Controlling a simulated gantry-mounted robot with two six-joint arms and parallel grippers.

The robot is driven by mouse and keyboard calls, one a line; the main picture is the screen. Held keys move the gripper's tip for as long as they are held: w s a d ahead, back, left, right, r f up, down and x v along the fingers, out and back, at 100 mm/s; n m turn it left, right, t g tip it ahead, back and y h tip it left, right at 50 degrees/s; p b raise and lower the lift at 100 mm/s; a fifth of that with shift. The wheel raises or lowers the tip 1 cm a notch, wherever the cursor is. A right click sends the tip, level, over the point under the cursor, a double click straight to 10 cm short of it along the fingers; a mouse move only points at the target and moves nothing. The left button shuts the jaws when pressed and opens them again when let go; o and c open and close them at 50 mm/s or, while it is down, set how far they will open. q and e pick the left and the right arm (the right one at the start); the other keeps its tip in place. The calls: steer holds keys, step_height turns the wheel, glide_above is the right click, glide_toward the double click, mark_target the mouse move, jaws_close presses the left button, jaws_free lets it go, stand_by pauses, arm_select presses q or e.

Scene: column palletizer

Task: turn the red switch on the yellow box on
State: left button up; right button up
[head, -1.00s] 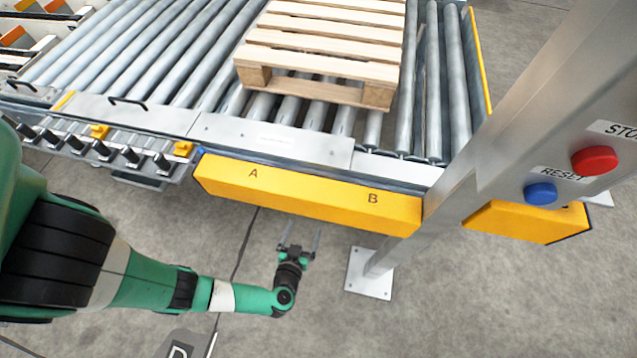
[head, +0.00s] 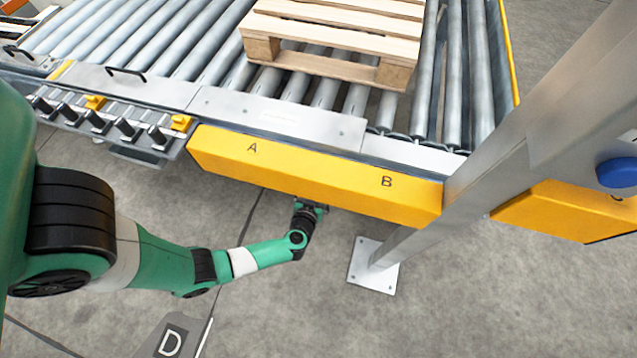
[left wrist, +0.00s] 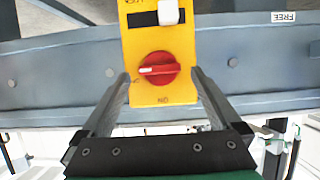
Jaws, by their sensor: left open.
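In the left wrist view, the yellow box (left wrist: 152,87) is on a grey metal rail. Its round red switch (left wrist: 158,69) has a white mark at its left side. Lettering shows upside down below the switch, apparently "ON". My left gripper (left wrist: 160,76) is open, with one finger on each side of the switch; I cannot tell whether they touch it. In the head view my left gripper (head: 311,207) is at the lower edge of a long yellow beam marked A and B, its fingertips hidden there. The switch is not visible in the head view. My right gripper is not in view.
The yellow beam (head: 310,178) runs along the front of the roller conveyor, which carries a wooden pallet (head: 340,40). A metal post (head: 480,190) with a blue button (head: 617,172) stands to the right. Its base plate (head: 362,265) is on the floor. A white slider (left wrist: 168,12) sits above the switch.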

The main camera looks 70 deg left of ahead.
arm_select(q)
steer(key=shift+w+a, duration=0.15)
steer(key=shift+a, duration=0.05)
steer(key=c, duration=1.4)
steer(key=shift+o, duration=0.2)
steer(key=shift+p, duration=0.3)
steer(key=shift+s+a+f+n+t+h, duration=0.15)
steer(key=shift+s+f+n+t+h, duration=0.15)
steer(key=shift+n+t, duration=1.4)
steer(key=shift+s+a+f+n+t+h, duration=0.25)
steer(key=shift+n+t, duration=0.45)
steer(key=shift+n, duration=2)
steer(key=shift+s+a+f+n+t+h, duration=0.15)
steer(key=shift+f+n+t+h, duration=0.2)
steer(key=shift+n+t, duration=1.35)
steer(key=shift+d+n+g, duration=0.1)
steer(key=shift+n+g, duration=0.3)
steer(key=shift+n, duration=0.3)
